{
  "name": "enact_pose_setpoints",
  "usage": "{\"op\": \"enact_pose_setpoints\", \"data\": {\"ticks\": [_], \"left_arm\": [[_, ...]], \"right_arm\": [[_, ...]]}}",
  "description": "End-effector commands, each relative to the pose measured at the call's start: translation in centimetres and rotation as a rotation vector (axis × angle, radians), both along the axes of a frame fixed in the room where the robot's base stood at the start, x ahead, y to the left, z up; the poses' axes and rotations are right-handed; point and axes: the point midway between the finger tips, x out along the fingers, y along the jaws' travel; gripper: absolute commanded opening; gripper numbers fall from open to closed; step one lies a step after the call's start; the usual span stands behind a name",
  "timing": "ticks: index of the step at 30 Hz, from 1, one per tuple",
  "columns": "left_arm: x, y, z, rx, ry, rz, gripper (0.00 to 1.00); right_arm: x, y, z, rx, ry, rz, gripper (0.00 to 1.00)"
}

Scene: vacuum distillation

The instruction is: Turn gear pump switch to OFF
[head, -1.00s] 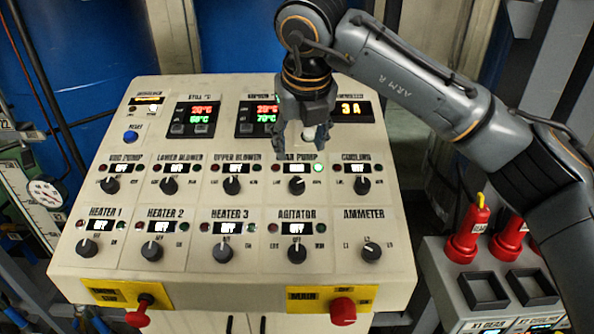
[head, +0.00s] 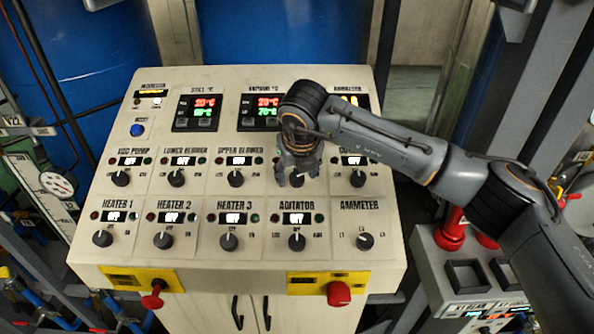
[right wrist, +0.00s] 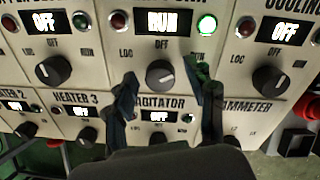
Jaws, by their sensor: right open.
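The gear pump switch is a round dark knob (right wrist: 160,73) in the middle of the right wrist view. The display above it (right wrist: 163,22) reads RUN, and the green light (right wrist: 207,25) at its right is lit. My right gripper (head: 297,176) covers the gear pump switch in the head view. In the right wrist view its two fingers (right wrist: 170,88) are open, one on each side of the knob with a gap. I cannot tell whether either finger touches the panel. My left gripper is not in view.
The cream control panel (head: 265,252) has neighbouring knobs: upper blower (head: 235,177), cooling (head: 357,178) and agitator (head: 297,239). Their displays read OFF. Red knobs (head: 339,294) sit on the front edge. Red-topped items (head: 451,235) stand at the right.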

Motion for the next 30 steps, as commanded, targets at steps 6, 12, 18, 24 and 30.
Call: {"op": "enact_pose_setpoints", "data": {"ticks": [6,12,18,24,30], "left_arm": [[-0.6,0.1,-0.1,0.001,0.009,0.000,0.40],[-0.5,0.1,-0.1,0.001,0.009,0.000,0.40],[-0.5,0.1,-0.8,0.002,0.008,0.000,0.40],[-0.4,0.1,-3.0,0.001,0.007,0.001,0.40],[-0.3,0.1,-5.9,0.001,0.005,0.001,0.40]], "right_arm": [[0.0,0.0,0.0,0.000,0.000,0.000,0.21],[0.0,0.0,0.0,-0.001,0.001,0.001,0.01],[0.0,0.0,-0.2,-0.010,0.001,0.024,0.01],[0.0,0.0,-0.5,-0.044,0.000,0.110,0.01],[0.0,0.1,-0.6,-0.104,-0.002,0.258,0.01]]}}
